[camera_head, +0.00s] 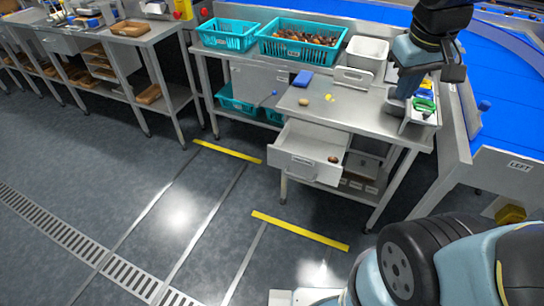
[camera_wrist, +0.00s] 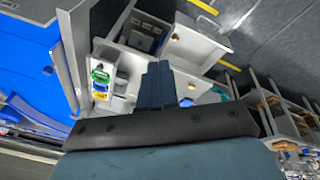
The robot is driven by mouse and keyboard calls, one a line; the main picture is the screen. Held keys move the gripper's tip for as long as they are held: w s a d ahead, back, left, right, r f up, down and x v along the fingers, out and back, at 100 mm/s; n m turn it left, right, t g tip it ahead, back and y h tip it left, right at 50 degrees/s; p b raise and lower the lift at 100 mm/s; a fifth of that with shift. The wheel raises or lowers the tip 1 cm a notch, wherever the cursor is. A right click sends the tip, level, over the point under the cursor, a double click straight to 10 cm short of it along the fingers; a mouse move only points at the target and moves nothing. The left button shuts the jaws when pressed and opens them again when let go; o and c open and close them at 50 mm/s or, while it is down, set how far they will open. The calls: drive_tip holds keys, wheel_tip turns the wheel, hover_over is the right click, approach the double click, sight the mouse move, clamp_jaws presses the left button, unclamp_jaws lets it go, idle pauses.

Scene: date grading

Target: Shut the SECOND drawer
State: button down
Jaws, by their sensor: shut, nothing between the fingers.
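One white drawer (camera_head: 300,165) is pulled out under the steel grading table (camera_head: 345,112). A small label on its front is too small to read. A brown date (camera_head: 333,159) lies inside at its right. The open drawer also shows in the wrist view (camera_wrist: 192,45). My gripper (camera_head: 398,100) hangs over the right end of the table, to the right of and above the drawer, apart from it. Its fingers (camera_wrist: 157,85) are together with nothing between them. They hide part of the tabletop in the wrist view.
Turquoise crates (camera_head: 228,46) and a crate of dates (camera_head: 290,52) stand behind the table. A blue conveyor (camera_head: 500,60) lies right. Floor in front of the drawer is clear.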

drive_tip(key=w+a+f+n+g+h, duration=0.2)
drive_tip(key=w+a+f+n+h, duration=0.3)
drive_tip(key=f, duration=0.4)
drive_tip(key=n+t, duration=1.6)
drive_tip(key=n, duration=0.8)
approach(276, 154)
drive_tip(key=x, duration=0.7)
drive_tip(key=shift+d+r, duration=0.1)
